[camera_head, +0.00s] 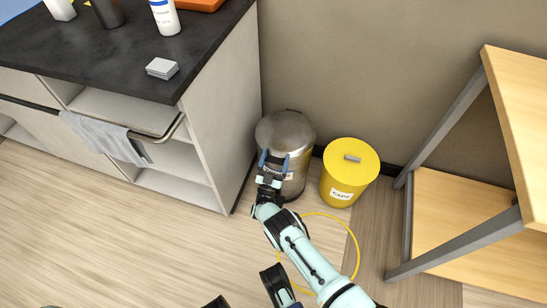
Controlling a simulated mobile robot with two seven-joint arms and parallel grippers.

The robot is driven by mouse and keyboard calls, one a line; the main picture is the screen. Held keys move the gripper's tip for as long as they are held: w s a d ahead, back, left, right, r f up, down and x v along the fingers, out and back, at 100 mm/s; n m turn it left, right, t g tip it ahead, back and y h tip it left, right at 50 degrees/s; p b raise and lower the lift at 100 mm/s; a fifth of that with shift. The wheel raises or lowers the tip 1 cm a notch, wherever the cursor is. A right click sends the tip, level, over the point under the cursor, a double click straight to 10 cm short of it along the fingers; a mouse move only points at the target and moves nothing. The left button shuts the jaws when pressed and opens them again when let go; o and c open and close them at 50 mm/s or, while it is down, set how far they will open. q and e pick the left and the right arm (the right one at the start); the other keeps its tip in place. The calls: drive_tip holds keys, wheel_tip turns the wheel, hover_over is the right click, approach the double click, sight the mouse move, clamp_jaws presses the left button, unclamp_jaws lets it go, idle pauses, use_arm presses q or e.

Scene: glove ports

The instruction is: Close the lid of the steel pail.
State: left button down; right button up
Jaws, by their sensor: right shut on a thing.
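The steel pail (296,184) stands on the floor between the counter's end and a yellow bin. Its round grey metal lid (287,131) lies over the top and looks down or nearly down; whether a thin gap is left at the front cannot be told. My right gripper (273,158) is at the pail's front upper edge, its two dark blue fingers pointing at it. It is shut on the lid's front edge, as far as I can see; the exact contact is small.
The yellow bin (340,181) with a grey handle on its lid stands right of the pail. A yellow hoop (358,250) lies on the floor. The counter (222,140) is close on the left, with a towel (105,138) on its rail. A wooden shelf unit (450,205) stands at right.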

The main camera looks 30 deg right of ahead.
use_arm(q)
drive_tip(key=shift+s+a, duration=0.1)
drive_tip(key=shift+a, duration=0.05)
use_arm(e)
drive_tip(key=shift+a+f, duration=0.1)
drive_tip(key=shift+f, duration=0.25)
drive_tip(key=shift+f, duration=0.1)
drive_tip(key=o, duration=1.3)
drive_tip(key=shift+o, duration=0.2)
drive_tip(key=shift+s, duration=0.1)
use_arm(q)
drive_tip(key=shift+w+r+p, duration=0.25)
drive_tip(key=shift+w+p, duration=0.1)
drive_tip(key=shift+w, duration=0.3)
use_arm(e)
drive_tip(key=v, duration=1.3)
drive_tip(key=shift+f, duration=0.1)
